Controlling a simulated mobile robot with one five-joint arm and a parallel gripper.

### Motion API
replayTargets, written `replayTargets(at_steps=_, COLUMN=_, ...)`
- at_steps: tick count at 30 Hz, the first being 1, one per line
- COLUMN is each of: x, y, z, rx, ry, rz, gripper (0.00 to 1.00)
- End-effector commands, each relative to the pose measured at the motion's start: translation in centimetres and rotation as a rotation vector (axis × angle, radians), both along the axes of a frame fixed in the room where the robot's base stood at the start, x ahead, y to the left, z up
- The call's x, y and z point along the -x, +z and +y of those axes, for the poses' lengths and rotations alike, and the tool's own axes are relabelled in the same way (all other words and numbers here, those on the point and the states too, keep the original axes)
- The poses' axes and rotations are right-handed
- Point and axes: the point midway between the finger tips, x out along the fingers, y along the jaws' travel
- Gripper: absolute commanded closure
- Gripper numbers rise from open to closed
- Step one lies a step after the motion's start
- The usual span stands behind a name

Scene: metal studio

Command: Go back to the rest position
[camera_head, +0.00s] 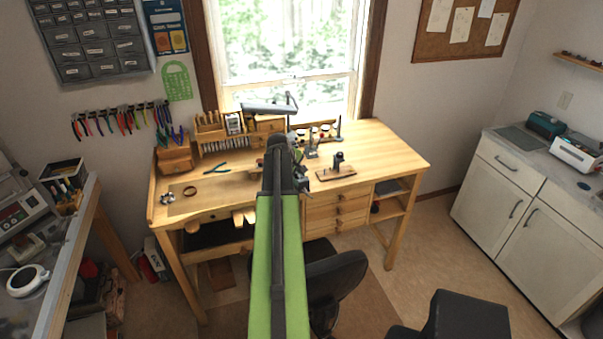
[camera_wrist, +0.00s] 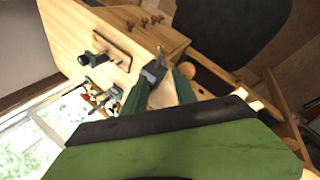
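My green arm reaches forward over the wooden workbench (camera_head: 385,148) in the head view, and its end hides part of the bench top. My gripper (camera_wrist: 168,78) shows in the wrist view as two dark green fingers with a gap between them. I see nothing held in that gap. In the head view the gripper is mostly hidden behind the arm's end. The wrist view looks at the bench at a turned angle, with my green link across its lower part.
A small wooden board with a black tool (camera_head: 337,171) lies right of my arm. A lamp (camera_head: 270,108) stands behind. A black chair (camera_head: 335,277) is below the bench front.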

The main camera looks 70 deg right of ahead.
Motion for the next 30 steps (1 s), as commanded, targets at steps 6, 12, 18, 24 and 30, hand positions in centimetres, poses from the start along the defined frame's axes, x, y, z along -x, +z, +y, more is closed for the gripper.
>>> replayTargets(at_steps=6, x=-0.1, y=0.9, z=0.5, rx=0.0, ry=-0.001, rz=0.0, gripper=0.66)
replayTargets(at_steps=12, x=-0.1, y=0.8, z=0.5, rx=0.0, ry=0.0, rz=0.0, gripper=0.66)
replayTargets(at_steps=18, x=-0.4, y=0.7, z=0.6, rx=0.0, ry=0.004, rz=0.0, gripper=0.66)
replayTargets(at_steps=24, x=-10.2, y=-1.4, z=5.1, rx=0.0, ry=0.145, rz=0.0, gripper=0.66)
replayTargets(at_steps=30, x=-23.7, y=-4.2, z=16.4, rx=-0.007, ry=0.376, rz=-0.007, gripper=0.66)
